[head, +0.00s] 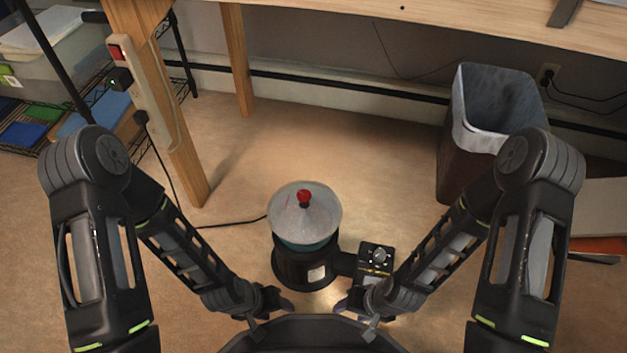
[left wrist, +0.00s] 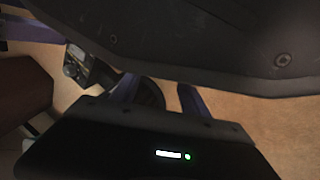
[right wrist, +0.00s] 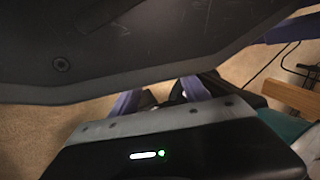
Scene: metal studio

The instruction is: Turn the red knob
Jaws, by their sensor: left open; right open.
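The red knob (head: 304,198) sits upright on top of a translucent domed lid (head: 322,217). The lid covers a teal bowl on a round black base (head: 290,272) on the floor. A control box (head: 377,257) with a silver dial is attached at the base's right; a box with a dial also shows in the left wrist view (left wrist: 75,64). My left gripper (head: 277,303) is open and empty, in front of the base and below the knob in the picture. My right gripper (head: 351,302) is open and empty, just in front of the control box. Neither touches the knob.
A wooden bench leg (head: 178,150) with a power strip (head: 138,90) stands at left. A lined waste bin (head: 465,165) stands at right. A black cord (head: 232,222) runs left from the machine. Floor around the lid is clear.

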